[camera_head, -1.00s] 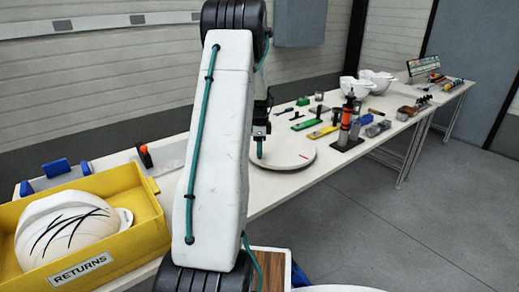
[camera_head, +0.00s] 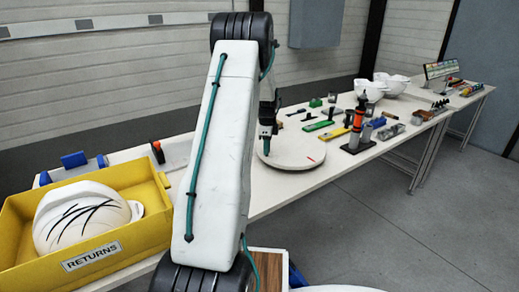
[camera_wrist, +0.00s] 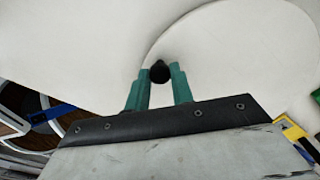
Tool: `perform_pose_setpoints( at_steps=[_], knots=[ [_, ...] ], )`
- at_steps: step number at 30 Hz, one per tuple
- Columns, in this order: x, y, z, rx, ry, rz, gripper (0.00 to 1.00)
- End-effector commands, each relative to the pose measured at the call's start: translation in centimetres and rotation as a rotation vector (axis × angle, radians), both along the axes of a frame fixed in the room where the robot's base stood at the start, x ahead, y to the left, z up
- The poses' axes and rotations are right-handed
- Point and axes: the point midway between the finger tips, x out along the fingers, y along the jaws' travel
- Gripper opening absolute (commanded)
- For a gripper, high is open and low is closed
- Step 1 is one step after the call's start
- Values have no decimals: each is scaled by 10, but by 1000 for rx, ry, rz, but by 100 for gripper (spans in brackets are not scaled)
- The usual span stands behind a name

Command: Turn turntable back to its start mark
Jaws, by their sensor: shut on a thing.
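The turntable (camera_head: 297,152) is a flat white disc on the long white table, with a short red mark (camera_head: 310,161) near its front right rim. In the wrist view the disc (camera_wrist: 245,60) fills the upper right. My gripper (camera_head: 266,148) is at the left part of the turntable, partly hidden by my own arm. In the wrist view its teal fingers (camera_wrist: 160,80) are shut on a small black knob (camera_wrist: 160,69) near the disc's rim. I cannot make out a start mark beside the disc.
A yellow RETURNS bin (camera_head: 150,222) with a scribbled white helmet shell (camera_head: 85,215) stands at the left. Tools and a red-black dispenser (camera_head: 360,125) stand right of the turntable. White shells (camera_head: 390,84) are farther back. The floor at right is clear.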

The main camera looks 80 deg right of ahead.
Motion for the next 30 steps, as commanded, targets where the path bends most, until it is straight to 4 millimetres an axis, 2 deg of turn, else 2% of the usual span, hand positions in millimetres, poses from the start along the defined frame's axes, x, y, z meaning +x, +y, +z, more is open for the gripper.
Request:
perform_pose_setpoints(
  at_steps=[8, 9, 11, 21, 30],
  knots=[
    [-2, 0, 0, 2, 0, -10, 0],
    [-2, 0, 0, 2, 0, -10, 31],
    [-2, 0, 0, 2, 0, -10, 45],
    [-2, -1, 5, 0, 0, -9, 45],
    [-2, -1, 53, -3, 0, -9, 45]
  ],
)
